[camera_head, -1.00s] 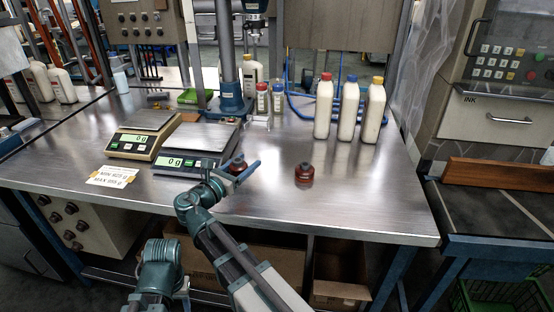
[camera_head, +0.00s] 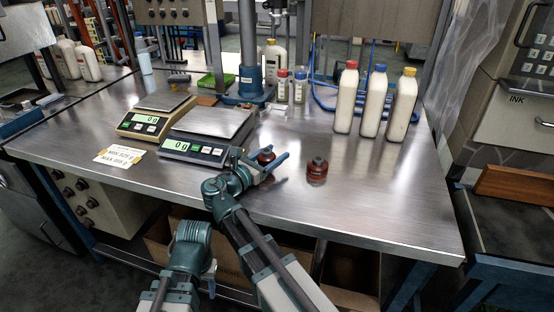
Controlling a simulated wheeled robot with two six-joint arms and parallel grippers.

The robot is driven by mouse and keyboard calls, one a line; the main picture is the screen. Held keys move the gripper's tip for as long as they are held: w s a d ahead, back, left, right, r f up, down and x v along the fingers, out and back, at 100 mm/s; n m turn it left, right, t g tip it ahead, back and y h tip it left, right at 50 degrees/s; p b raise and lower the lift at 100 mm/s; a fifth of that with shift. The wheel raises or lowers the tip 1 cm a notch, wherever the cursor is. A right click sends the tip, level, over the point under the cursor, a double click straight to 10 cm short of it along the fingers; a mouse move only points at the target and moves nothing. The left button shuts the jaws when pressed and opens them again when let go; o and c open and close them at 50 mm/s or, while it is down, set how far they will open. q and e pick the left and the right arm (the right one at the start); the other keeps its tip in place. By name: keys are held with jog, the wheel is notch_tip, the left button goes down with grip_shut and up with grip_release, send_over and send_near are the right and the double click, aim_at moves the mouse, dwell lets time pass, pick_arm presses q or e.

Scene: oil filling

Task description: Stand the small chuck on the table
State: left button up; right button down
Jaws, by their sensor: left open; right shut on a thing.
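My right gripper (camera_head: 270,168) is shut on a small dark red chuck (camera_head: 266,155), just at the front right of the nearer scale. The blue fingers hide part of the chuck. It is at or close above the table top; I cannot tell whether it touches. Another dark red chuck (camera_head: 317,170) stands upright on the steel table (camera_head: 380,205), to the right of the gripper and apart from it. My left gripper (camera_head: 210,277) is low in front of the table's front edge, empty and open, seen only in part.
Two scales (camera_head: 205,135) reading 0 stand at the left, with a paper label (camera_head: 120,156) before them. Several white bottles (camera_head: 371,105) stand at the back right. Small bottles (camera_head: 283,86) stand by the column. The table's front right is clear.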

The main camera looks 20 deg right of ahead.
jog(key=shift+a+r, duration=0.1)
jog(key=shift+r, duration=0.05)
jog(key=shift+s+f+b, duration=0.15)
jog(key=shift+f+b, duration=0.4)
jog(key=shift+f, duration=0.1)
jog(key=shift+c, duration=0.4)
grip_release()
jog(key=shift+s, duration=0.15)
jog(key=shift+r, duration=0.1)
